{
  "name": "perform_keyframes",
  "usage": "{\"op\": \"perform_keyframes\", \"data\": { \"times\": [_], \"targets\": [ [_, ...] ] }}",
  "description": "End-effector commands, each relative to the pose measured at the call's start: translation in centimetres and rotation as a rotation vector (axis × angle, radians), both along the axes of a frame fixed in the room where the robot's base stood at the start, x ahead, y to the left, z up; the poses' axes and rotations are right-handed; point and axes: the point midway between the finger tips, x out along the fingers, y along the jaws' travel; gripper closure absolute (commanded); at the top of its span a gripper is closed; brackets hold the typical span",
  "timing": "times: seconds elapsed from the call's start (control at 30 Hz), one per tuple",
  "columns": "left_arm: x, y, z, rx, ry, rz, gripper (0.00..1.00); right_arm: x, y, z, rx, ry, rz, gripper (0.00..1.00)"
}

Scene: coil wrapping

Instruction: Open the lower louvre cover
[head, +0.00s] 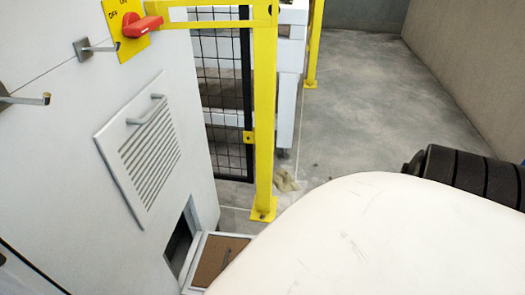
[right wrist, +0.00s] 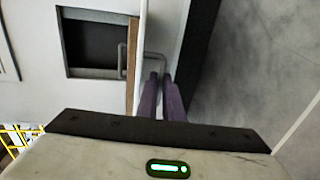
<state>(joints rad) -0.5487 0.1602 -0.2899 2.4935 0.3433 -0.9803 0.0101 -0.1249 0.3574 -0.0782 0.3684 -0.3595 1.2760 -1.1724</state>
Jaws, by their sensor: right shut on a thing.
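The lower louvre cover (head: 208,262) stands swung out from the white cabinet wall, with its brown inner face and pale frame showing in the head view. Beside it is the dark rectangular opening (head: 181,247), also seen in the right wrist view (right wrist: 92,42). In that view the cover (right wrist: 143,30) is nearly edge-on. My right gripper (right wrist: 160,80) is shut on its grey bar handle (right wrist: 156,56), on the pale outer side. In the head view my white arm hides this gripper. My left gripper is in neither view.
A closed upper louvre cover (head: 150,150) with a bar handle is on the wall above. A red rotary switch (head: 141,25) on a yellow plate is higher up. A yellow post (head: 264,120) and black mesh fence (head: 222,100) stand behind. Grey floor (head: 370,100) is open beyond.

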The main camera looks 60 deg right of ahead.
Motion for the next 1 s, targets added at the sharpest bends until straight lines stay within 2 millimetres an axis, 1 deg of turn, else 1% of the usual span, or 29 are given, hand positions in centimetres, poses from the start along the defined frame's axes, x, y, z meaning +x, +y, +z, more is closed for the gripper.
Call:
{"op": "perform_keyframes", "data": {
  "times": [0.03,0.5,0.53,0.63,0.9,1.0],
  "targets": [
    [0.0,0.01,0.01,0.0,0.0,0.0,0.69,0.01,0.41,-0.05,0.006,0.0,0.007,1.0],
    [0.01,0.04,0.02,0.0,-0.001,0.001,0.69,-0.2,0.33,-0.18,0.006,0.003,0.006,1.0],
    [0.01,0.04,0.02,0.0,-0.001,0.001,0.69,-0.21,0.31,-0.18,0.006,0.003,0.006,0.92],
    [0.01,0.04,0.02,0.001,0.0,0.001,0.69,-0.19,0.25,-0.17,0.005,0.002,0.005,0.75],
    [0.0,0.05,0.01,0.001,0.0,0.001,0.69,-0.11,0.03,-0.11,0.001,0.0,0.001,0.75],
    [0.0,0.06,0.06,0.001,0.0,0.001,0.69,-0.52,-0.2,-0.02,0.0,0.001,0.0,0.75]
  ]
}}
